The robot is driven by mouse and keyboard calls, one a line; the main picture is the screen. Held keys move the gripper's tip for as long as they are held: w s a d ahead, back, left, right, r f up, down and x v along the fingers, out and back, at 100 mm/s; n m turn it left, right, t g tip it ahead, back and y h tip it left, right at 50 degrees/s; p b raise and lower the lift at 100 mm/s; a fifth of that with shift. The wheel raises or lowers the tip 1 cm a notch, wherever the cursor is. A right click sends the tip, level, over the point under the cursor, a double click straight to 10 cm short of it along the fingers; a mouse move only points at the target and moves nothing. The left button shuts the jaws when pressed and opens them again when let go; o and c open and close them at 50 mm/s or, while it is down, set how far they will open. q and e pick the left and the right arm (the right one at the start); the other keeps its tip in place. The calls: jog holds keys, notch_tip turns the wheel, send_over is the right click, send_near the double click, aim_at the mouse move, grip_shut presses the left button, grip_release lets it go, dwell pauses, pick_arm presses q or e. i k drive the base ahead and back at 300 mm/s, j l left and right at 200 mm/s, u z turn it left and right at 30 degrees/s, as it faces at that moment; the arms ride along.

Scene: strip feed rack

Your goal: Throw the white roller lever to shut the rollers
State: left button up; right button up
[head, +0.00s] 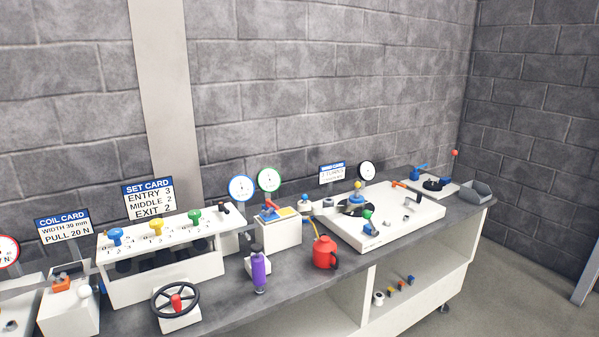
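A white ball knob (85,291) shows at the lower left, against the right side of a small white box (62,318). It looks like the white roller lever, but its arm is too small to make out and I cannot tell its position. The white roller unit (150,288) stands just right of it, with blue (115,234), yellow (156,226) and green (194,215) knobs on top. Its dark front opening is shaded, so I cannot tell whether the rollers are shut. Neither of my grippers is in the head view.
A black handwheel (176,300) stands before the roller unit. A purple bottle (259,270) and red oil can (324,253) stand right of it on the grey bench (300,288). A coil card (64,225) and set card (149,198) stand behind. Open floor lies right.

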aim_at(84, 291)
jog(key=u, duration=1.4)
